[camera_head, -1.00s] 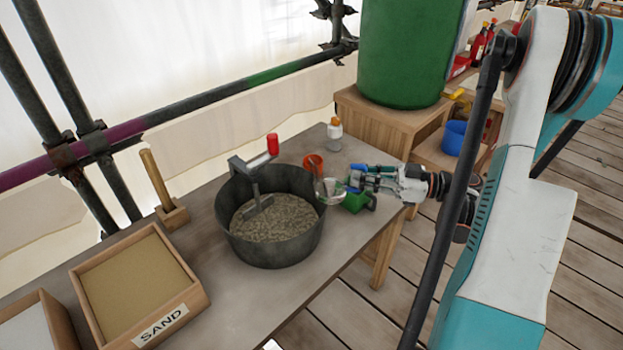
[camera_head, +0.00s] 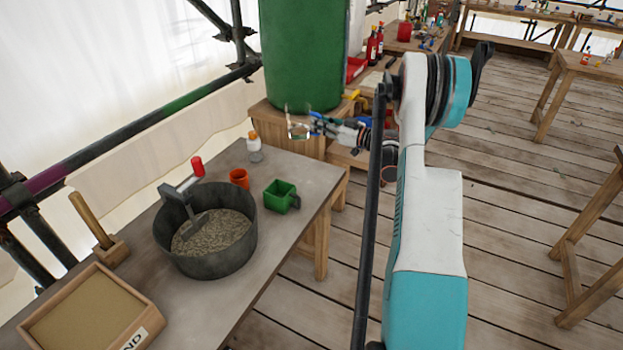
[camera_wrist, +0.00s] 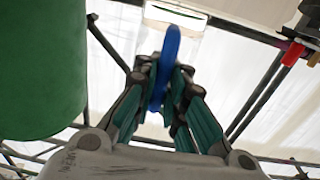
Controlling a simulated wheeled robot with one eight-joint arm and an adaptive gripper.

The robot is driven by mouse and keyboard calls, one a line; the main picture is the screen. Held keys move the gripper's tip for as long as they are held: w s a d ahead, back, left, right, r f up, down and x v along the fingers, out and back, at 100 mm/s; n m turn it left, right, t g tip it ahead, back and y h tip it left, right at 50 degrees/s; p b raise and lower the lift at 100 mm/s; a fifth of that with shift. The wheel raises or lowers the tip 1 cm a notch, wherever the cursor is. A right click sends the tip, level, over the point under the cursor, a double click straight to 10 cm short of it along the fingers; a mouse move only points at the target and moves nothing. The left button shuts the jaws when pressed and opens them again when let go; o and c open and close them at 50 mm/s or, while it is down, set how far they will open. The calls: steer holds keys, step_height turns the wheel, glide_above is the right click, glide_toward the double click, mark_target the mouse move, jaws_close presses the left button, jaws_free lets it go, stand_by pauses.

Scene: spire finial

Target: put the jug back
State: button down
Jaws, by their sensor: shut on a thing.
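The jug (camera_head: 298,126) is clear with a blue handle. My gripper (camera_head: 320,126) is shut on the handle and holds the jug in the air, in front of the lower part of the green barrel in the head view. In the wrist view the blue handle (camera_wrist: 168,62) stands between the two fingers of my gripper (camera_wrist: 165,85). The clear body shows only faintly beyond it. It looks empty, though the see-through wall makes this hard to tell.
The green barrel (camera_head: 303,55) stands on a wooden stand (camera_head: 270,122). Red bottles (camera_head: 372,48) stand farther back. Open plank floor lies right.

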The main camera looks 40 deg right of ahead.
steer(key=shift+m+h, duration=0.3)
steer(key=shift+h, duration=0.1)
steer(key=f+b, duration=0.2)
steer(key=f, duration=0.4)
steer(key=d+f+b, duration=0.1)
steer(key=f+b, duration=0.1)
steer(key=f, duration=0.5)
steer(key=f+b, duration=0.2)
steer(key=f, duration=0.4)
steer(key=shift+w+d+f+b, duration=0.15)
steer(key=shift+d+f+b, duration=0.1)
steer(key=shift+f+b, duration=0.1)
steer(key=shift+f, duration=0.1)
steer(key=c, duration=1.6)
jaws_free()
steer(key=shift+c, duration=0.2)
steer(key=p+v, duration=0.4)
steer(key=v, duration=0.8)
